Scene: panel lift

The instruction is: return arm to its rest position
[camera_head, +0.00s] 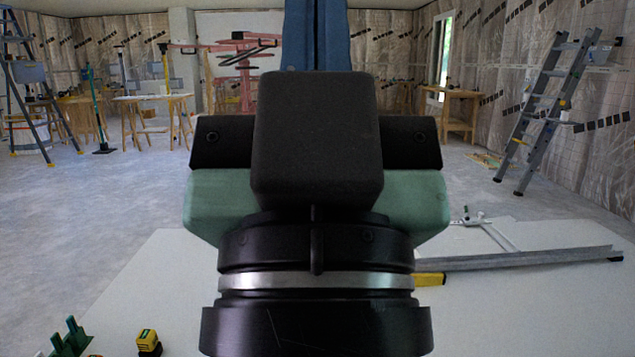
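My gripper (317,145) fills the middle of the head view, seen from behind. Its green body shows on both sides of a dark box-shaped part, with my black wrist and a silver ring below. The fingertips cannot be made out, so I cannot tell whether they are open or shut. Two blue upright shapes (315,35) stand side by side above the dark box; I cannot tell what they are. My arm stands over a white flat surface (150,290) and hides its middle.
A long metal rail (530,257), a metal square (485,226) and a yellow bar (430,279) lie on the right. A yellow tape measure (148,342) and green piece (72,338) lie at front left. Ladders (550,105) and trestles (150,110) stand beyond open floor.

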